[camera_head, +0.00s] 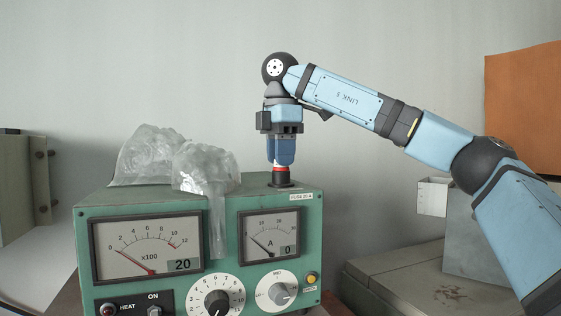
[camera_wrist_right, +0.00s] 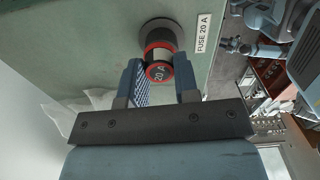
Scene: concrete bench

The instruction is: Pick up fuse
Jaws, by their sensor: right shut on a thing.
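The fuse (camera_head: 281,169) stands upright in a dark round holder on top of the green instrument box, near its right rear. My right gripper (camera_head: 281,160) points straight down from above and is shut on the fuse's upper part. In the wrist view the right gripper's blue fingers (camera_wrist_right: 160,80) lie on either side of it. The fuse is still at its holder (camera_head: 281,184). My left gripper is not in view.
The green instrument box (camera_head: 180,280) has two dial meters, knobs and a label reading "FUSE 20 A" (camera_wrist_right: 203,33). Crumpled clear plastic (camera_head: 205,168) lies on its top left and hangs over the front. A grey box (camera_head: 475,240) stands at the right.

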